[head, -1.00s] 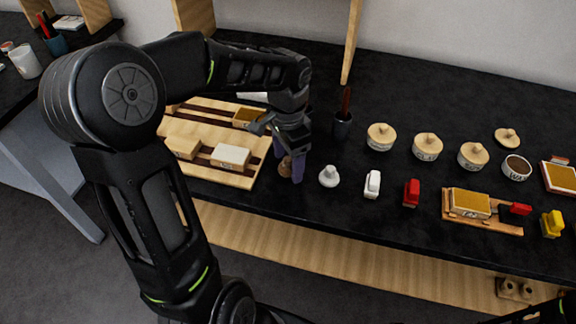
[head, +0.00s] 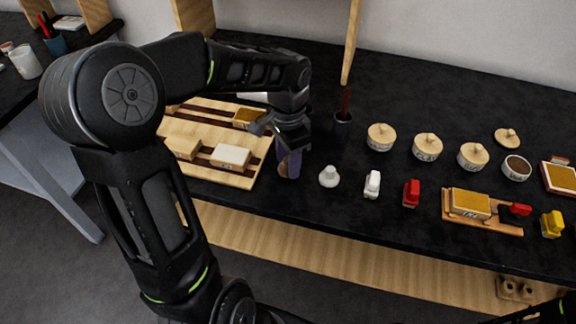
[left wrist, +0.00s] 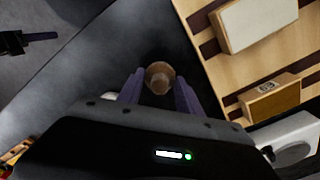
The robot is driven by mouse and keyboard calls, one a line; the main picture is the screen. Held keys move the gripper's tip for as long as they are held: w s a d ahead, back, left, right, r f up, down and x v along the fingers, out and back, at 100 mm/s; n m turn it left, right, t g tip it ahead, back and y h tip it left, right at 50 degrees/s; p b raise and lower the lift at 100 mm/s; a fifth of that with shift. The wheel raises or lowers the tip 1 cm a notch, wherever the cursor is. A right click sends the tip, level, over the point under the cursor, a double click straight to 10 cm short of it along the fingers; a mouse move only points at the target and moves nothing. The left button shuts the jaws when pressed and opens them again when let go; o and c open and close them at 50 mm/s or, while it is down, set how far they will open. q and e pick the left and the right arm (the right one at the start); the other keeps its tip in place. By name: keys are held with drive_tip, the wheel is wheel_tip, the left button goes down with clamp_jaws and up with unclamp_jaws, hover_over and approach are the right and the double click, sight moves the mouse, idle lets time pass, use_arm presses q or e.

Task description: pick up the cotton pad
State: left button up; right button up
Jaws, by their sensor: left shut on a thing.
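My left gripper (head: 290,172) is low over the front part of the black worktop, just right of the wooden board. Its purple fingers are closed on a small brown rounded thing (left wrist: 158,77), which also shows in the head view (head: 284,168). I cannot tell for sure whether this is the cotton pad. A white knobbed thing (head: 328,177) stands just to the right of the gripper. In the left wrist view, what looks like my right gripper (left wrist: 40,36) shows at the upper left, its jaws unclear.
The wooden board (head: 205,121) with several blocks lies left of the gripper. A dark cup (head: 342,124) stands behind it. White (head: 372,184) and red (head: 411,193) small things, lidded pots and a block on a wooden tray (head: 483,222) stand to the right.

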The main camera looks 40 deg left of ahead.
use_arm(q)
wheel_tip(320, 180, up, 10)
drive_tip(key=shift+r, duration=0.1)
idle(0.5)
idle(0.4)
drive_tip(key=o, duration=0.8)
drive_tip(key=c, duration=0.7)
drive_tip(key=shift+o, duration=0.2)
